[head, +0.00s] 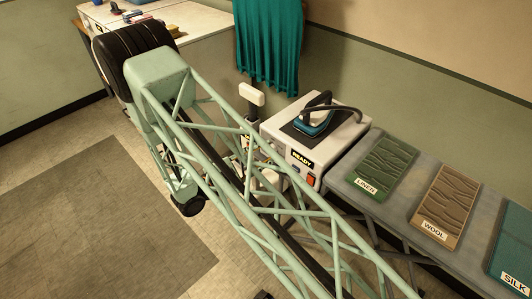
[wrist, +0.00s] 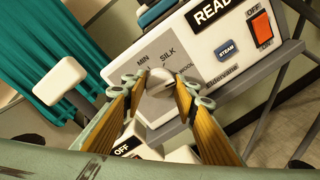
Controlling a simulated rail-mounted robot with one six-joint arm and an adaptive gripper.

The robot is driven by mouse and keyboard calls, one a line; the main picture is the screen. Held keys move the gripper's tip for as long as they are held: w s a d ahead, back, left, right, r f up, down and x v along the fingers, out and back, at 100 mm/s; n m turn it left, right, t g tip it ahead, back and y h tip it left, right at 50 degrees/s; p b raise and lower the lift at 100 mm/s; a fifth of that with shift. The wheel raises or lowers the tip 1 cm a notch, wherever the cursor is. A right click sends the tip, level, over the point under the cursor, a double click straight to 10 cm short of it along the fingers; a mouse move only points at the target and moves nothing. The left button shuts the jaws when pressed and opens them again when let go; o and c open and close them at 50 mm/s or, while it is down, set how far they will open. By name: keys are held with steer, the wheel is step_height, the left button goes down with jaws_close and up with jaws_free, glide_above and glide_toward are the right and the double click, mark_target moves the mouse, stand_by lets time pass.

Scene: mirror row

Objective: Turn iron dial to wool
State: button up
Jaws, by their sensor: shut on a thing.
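The white iron station (head: 345,132) stands at the left end of the grey board, with a dark iron (head: 316,122) on top. In the wrist view, its grey dial (wrist: 159,84) sits on the front panel between the two fingertips of my gripper (wrist: 160,90), which is shut on it. Around the dial, MIN shows at upper left, SILK at upper right and a partly covered label, likely WOOL, at right. The fingers hide the other marks. I cannot make out where the dial points. In the head view my lattice arm covers the dial.
The panel has a READY display (wrist: 211,14), a STEAM button (wrist: 227,50) and a lit red switch (wrist: 261,27). A white paddle-shaped piece (wrist: 63,85) stands left of my gripper. LINEN (head: 385,165), WOOL (head: 450,200) and SILK (head: 513,250) pads lie on the board. A teal curtain (head: 268,45) hangs behind.

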steer(key=o, duration=0.8)
steer(key=shift+o, duration=0.2)
steer(key=shift+s+a, duration=0.1)
steer(key=v, duration=1.1)
steer(key=shift+s+a, duration=0.2)
steer(key=shift+a, duration=0.1)
steer(key=shift+r, duration=0.1)
